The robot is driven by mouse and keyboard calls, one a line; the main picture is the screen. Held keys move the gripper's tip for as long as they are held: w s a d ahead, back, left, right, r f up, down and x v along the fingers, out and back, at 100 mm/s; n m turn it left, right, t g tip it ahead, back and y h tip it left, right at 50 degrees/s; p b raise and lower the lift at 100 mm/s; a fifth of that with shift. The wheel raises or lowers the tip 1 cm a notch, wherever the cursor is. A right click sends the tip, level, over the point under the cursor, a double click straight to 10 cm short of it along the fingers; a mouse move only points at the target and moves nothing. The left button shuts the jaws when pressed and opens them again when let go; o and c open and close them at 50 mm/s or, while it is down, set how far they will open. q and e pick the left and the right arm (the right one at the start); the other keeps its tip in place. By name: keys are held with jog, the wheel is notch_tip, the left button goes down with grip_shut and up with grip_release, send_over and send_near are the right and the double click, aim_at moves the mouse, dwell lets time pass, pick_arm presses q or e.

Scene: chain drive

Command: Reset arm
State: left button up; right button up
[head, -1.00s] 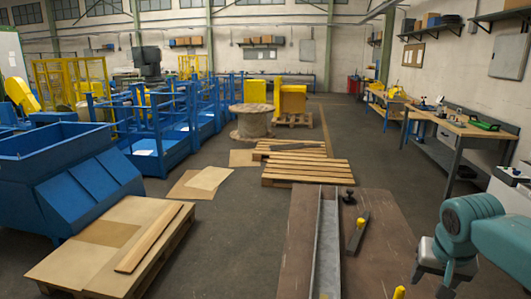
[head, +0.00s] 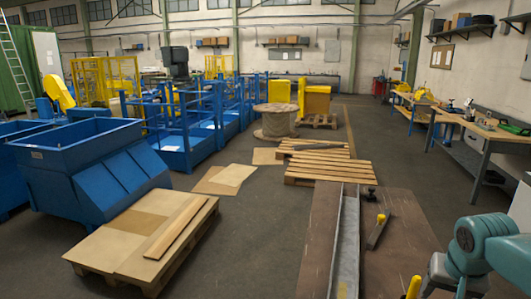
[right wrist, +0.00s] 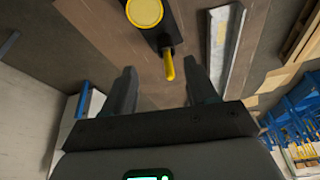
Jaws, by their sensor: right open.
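My right arm is teal and comes in from the lower right of the head view. Its grey gripper is at the bottom edge there, and the fingertips are cut off or hidden. In the right wrist view my right gripper (right wrist: 162,82) is open, its two dark fingers wide apart with nothing between them. A yellow rod (right wrist: 170,66) on a dark block with a round yellow top (right wrist: 145,12) shows beyond the fingers. My left gripper is in neither view.
A brown-topped surface (head: 408,245) carries a grey metal channel (head: 347,235), a dark bar with a yellow knob (head: 381,218) and a yellow post (head: 414,288). Pallets (head: 328,172), blue bins (head: 92,165) and a workbench (head: 480,128) stand around open floor (head: 250,235).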

jog(key=w+a+f+n+y, duration=0.25)
jog(key=a+f, duration=0.35)
jog(key=f, duration=0.5)
jog(key=s+a+f+g+y, duration=0.1)
jog(key=s+a+f, duration=0.2)
jog(key=a+f, duration=0.4)
jog(key=s+a+f+g+y, duration=0.1)
jog(key=s+a+f, duration=0.2)
jog(key=a+f, duration=0.45)
jog(key=s+a+f+n+g+y, duration=0.1)
jog(key=s+a+f, duration=0.2)
jog(key=s+f, duration=0.4)
jog(key=s+a+f, duration=0.4)
jog(key=s+f, duration=0.1)
jog(key=s, duration=0.5)
pick_arm(q)
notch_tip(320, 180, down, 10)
jog(key=b, duration=1)
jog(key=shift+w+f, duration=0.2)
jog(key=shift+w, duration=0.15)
pick_arm(e)
notch_tip(320, 180, down, 10)
jog(key=w, duration=0.1)
jog(key=shift+w+d+f, duration=0.15)
jog(key=shift+d, duration=0.05)
